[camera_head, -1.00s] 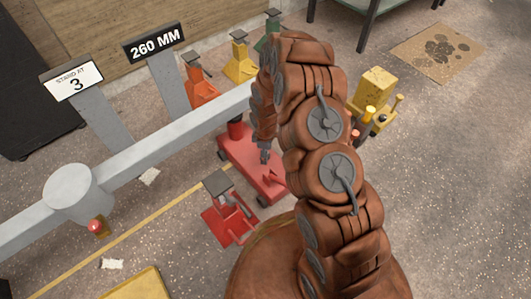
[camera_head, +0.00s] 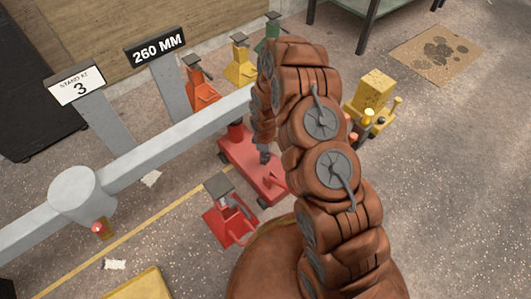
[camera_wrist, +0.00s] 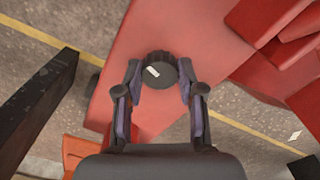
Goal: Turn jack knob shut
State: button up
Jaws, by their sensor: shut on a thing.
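The red floor jack (camera_head: 240,158) sits on the floor under the grey frame beam, partly hidden by my arm. Its knob (camera_wrist: 160,68) is a dark round cap with a white mark, seen from above in the wrist view against the red jack body (camera_wrist: 205,40). My gripper (camera_wrist: 159,78) has one finger on each side of the knob and is shut on it. The white mark lies slightly left of the knob's middle, tilted. In the head view my gripper (camera_head: 264,153) is small and low over the jack; the knob cannot be made out there.
The grey beam (camera_head: 150,150) runs close to my arm. A red jack stand (camera_head: 222,220) stands in front of the jack. Orange (camera_head: 198,88), yellow (camera_head: 240,65) and green (camera_head: 273,30) stands are behind.

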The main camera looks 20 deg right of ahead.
jog(key=shift+r+m+p, duration=0.35)
jog(key=shift+m+p, duration=0.45)
jog(key=shift+p, duration=0.25)
jog(key=m+p, duration=0.3)
jog(key=p, duration=0.1)
jog(key=shift+s+m, duration=0.15)
jog(key=shift+m, duration=0.25)
jog(key=shift+m+p, duration=0.8)
jog(key=shift+p, duration=0.35)
jog(key=m+p, duration=0.3)
jog(key=p, duration=0.1)
jog(key=shift+f+m, duration=0.1)
jog(key=shift+m, duration=0.2)
jog(key=shift+m+p, duration=1.1)
jog(key=shift+f+m+p, duration=0.2)
jog(key=shift+m+p, duration=0.4)
jog(key=shift+m, duration=0.1)
